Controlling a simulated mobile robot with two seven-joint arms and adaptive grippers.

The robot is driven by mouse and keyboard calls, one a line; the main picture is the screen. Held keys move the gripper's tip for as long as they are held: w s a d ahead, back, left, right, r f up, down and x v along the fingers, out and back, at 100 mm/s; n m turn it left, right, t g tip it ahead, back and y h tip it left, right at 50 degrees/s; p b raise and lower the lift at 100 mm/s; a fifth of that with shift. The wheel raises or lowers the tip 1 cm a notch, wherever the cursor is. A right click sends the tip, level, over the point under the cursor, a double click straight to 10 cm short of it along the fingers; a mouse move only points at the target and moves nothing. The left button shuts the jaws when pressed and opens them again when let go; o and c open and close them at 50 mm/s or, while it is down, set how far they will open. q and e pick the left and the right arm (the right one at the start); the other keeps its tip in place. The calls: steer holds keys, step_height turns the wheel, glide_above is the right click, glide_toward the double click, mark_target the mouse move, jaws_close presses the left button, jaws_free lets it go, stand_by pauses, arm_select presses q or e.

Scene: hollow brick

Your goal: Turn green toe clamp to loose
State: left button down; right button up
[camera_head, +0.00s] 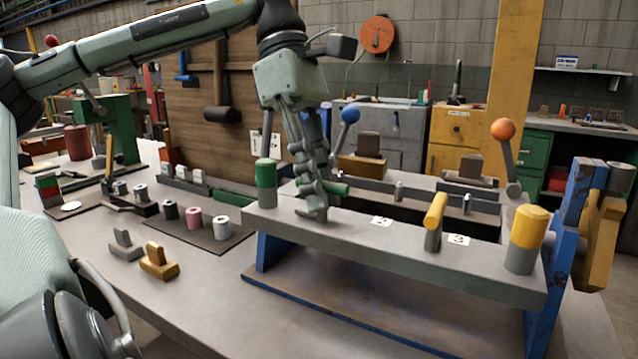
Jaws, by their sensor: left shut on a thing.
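The green toe clamp (340,189) shows as a short green bar handle above the grey front rail of the fixture (350,227). My left gripper (320,192) comes down from above and is shut on this handle. Its fingers hide most of the clamp's post, and only the right end of the green bar sticks out clearly. I cannot tell the handle's exact angle. A white label (381,221) lies on the rail to its right. My right gripper is not in view.
A green-topped post (266,183) stands close left of my left gripper. Right along the rail are a yellow toe clamp (435,212) and a yellow-topped post (527,238). Behind rise a blue-ball lever (349,116) and an orange-ball lever (503,130). Small parts lie left.

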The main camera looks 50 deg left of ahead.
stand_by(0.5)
arm_select(q)
steer(key=c, duration=1.5)
jaws_free()
steer(key=shift+o, duration=0.2)
steer(key=v, duration=1.2)
steer(key=shift+w, duration=0.1)
